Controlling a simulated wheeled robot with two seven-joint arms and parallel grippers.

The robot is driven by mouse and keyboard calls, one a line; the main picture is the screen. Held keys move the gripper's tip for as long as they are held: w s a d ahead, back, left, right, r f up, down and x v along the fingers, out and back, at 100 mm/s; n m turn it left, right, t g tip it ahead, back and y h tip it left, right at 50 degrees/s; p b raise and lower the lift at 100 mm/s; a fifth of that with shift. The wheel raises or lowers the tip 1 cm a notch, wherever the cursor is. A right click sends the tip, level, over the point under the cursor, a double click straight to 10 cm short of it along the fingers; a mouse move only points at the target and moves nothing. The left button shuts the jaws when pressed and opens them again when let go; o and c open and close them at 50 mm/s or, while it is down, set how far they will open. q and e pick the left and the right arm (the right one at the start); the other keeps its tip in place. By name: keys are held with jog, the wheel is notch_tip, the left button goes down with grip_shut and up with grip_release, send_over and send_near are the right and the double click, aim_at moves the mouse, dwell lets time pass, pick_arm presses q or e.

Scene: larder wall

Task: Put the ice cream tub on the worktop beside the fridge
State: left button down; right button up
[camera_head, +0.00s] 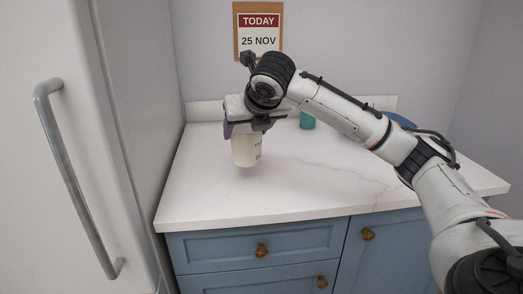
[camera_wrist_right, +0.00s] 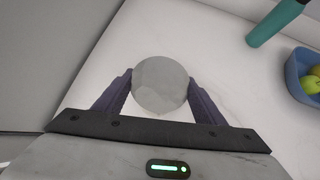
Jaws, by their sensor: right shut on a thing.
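The ice cream tub (camera_head: 245,150) is a pale cylinder with dark lettering. It is upright between the fingers of my right gripper (camera_head: 249,129), over the left part of the worktop (camera_head: 300,190). The gripper is shut on the tub; in the right wrist view the tub's round grey lid (camera_wrist_right: 160,85) shows between the two purple fingers. I cannot tell surely whether the tub's base touches the worktop. The white fridge (camera_head: 60,150) stands at the left with its door shut. My left gripper is not in view.
A teal bottle (camera_wrist_right: 274,22) and a blue bowl (camera_wrist_right: 298,78) with yellow-green fruit stand further right on the worktop. A calendar board (camera_head: 258,31) hangs on the wall. Blue drawers (camera_head: 255,243) are under the worktop. The worktop's front and middle are clear.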

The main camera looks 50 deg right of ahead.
aim_at(247, 147)
notch_tip(247, 147, down, 5)
jog(key=shift+f+b, duration=0.15)
jog(key=shift+b, duration=0.45)
jog(key=o, duration=1.3)
jog(key=shift+f, duration=0.1)
jog(key=shift+s+a+r, duration=0.15)
jog(key=shift+r, duration=0.25)
jog(key=p+v, duration=0.2)
jog(key=v, duration=0.9)
jog(key=shift+s+r, duration=0.1)
jog(key=shift+s, duration=0.05)
